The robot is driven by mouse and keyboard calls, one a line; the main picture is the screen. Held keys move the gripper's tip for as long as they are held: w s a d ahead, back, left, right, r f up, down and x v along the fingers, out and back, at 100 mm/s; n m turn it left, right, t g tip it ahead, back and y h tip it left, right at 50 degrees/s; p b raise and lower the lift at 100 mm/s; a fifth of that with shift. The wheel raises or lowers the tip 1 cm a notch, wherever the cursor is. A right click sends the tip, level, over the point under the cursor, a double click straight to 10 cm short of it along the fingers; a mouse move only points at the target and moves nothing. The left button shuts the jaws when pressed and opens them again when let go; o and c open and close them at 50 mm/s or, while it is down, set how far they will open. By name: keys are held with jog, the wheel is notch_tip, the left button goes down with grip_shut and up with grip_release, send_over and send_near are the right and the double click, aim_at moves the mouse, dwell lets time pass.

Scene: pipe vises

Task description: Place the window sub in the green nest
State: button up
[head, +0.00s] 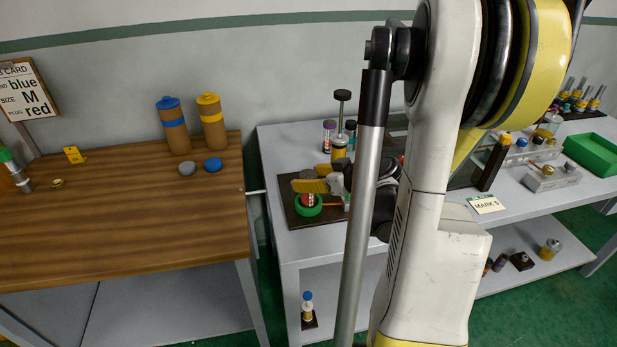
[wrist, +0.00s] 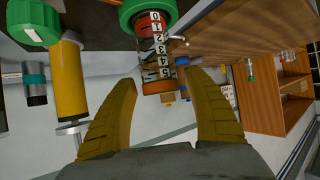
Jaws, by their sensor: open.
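A banded piece with a white scale numbered 0 to 5, apparently the window sub (wrist: 155,48), has its far end within a green ring in the wrist view. That ring, apparently the green nest (wrist: 128,8), also shows in the head view as a green ring (head: 309,211) on a dark board, with a red and white piece upright in it. My gripper (wrist: 162,80) is open, its yellow fingers apart on either side of the piece's near orange end, with no contact visible. In the head view my gripper (head: 305,178) is just above the ring. My arm hides part of the board.
The grey bench (head: 277,140) holds a tall black-topped stand (head: 342,97) and small cylinders behind my gripper. A green tray (head: 594,153) and a grey block (head: 551,178) are at right. A wooden table (head: 110,230) with two tan bottles is at left.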

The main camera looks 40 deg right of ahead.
jog(key=p+v, duration=0.3)
jog(key=v, duration=0.9)
jog(key=w+a+g+y, duration=0.1)
jog(key=w+a+g, duration=0.3)
jog(key=a, duration=1.3)
jog(key=s+a+r, duration=0.2)
jog(key=a, duration=0.4)
jog(key=s+a+r+g+h, duration=0.1)
jog(key=s+a+r, duration=0.2)
jog(key=a, duration=0.4)
jog(key=shift+m+h, duration=0.3)
jog(key=shift+w+d, duration=0.1)
jog(key=shift+d, duration=0.05)
